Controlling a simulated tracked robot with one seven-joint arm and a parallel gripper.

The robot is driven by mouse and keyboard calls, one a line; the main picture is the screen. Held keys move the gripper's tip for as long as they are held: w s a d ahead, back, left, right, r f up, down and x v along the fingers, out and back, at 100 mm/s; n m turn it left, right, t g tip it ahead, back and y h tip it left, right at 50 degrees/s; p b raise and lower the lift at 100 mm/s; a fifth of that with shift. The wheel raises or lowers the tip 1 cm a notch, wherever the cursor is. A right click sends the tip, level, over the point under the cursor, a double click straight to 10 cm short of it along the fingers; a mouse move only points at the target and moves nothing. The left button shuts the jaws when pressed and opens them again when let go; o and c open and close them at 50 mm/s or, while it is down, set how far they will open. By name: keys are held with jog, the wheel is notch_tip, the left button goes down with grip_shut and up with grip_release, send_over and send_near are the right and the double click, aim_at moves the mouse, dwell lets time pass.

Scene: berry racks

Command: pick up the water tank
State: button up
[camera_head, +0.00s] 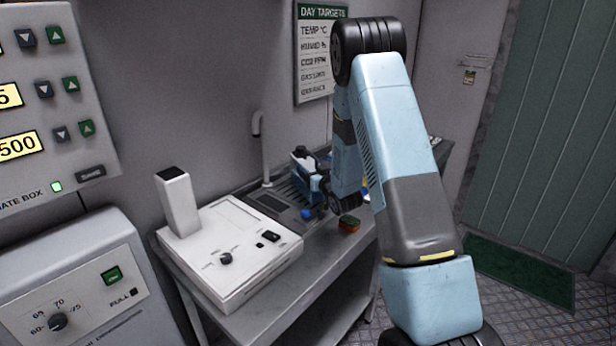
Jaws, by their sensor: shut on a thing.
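The water tank (303,164) appears to be the small white and blue container with a dark top, at the sink end of the steel bench. My arm reaches down from the right, and my gripper (317,183) is at the container's right side, shut on it. The fingers are small and partly hidden by my wrist, so the exact contact is hard to make out. I cannot tell whether the container touches the bench.
A white bench instrument (235,250) fills the left of the steel bench (325,262). A sink tap (263,150) stands behind. Control boxes stand left; a green door is right.

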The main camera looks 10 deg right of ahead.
jog(key=c, duration=1)
jog(key=shift+c, duration=0.3)
jog(key=shift+r, duration=0.15)
